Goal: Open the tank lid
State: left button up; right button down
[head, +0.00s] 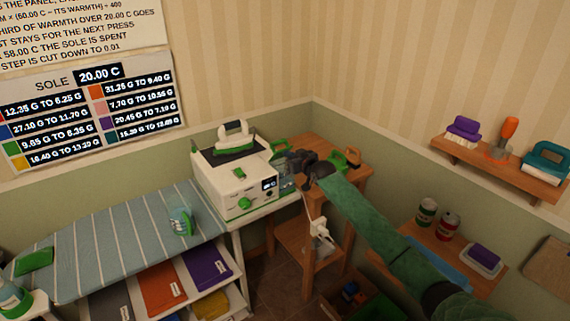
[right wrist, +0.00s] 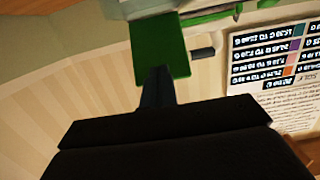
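The white steam station (head: 222,188) stands beside the ironing board, with an iron (head: 237,138) on top and a green knob on its front. A clear bluish tank (head: 288,187) sits at its right side. My right gripper (head: 300,165) is at that side, just above the tank. In the right wrist view, a flat green lid (right wrist: 158,42) is close in front of the gripper, and the dark fingers (right wrist: 155,88) are together, overlapping its lower edge. I cannot tell whether they pinch or only touch it. My left gripper is not in view.
The striped ironing board (head: 115,245) holds a teal-handled item (head: 181,221). A wooden side table (head: 325,150) with green and orange items stands behind my right gripper. Wall shelves (head: 500,172) with brushes and cans are at right.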

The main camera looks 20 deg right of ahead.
aim_at(279, 143)
jog(key=shift+w+r, duration=0.1)
jog(key=shift+w, duration=0.05)
jog(key=shift+w+a+r, duration=0.25)
jog(key=shift+w+r, duration=0.2)
jog(key=shift+w, duration=0.1)
jog(key=shift+w+a+r+b, duration=0.3)
jog(key=shift+w+r, duration=0.1)
jog(key=shift+w, duration=0.3)
jog(key=shift+w+a+r+b, duration=0.1)
jog(key=shift+w+a+b, duration=0.1)
jog(key=shift+w, duration=0.2)
jog(key=shift+w+a+r+b, duration=0.1)
jog(key=shift+w+b, duration=0.05)
jog(key=shift+w, duration=0.25)
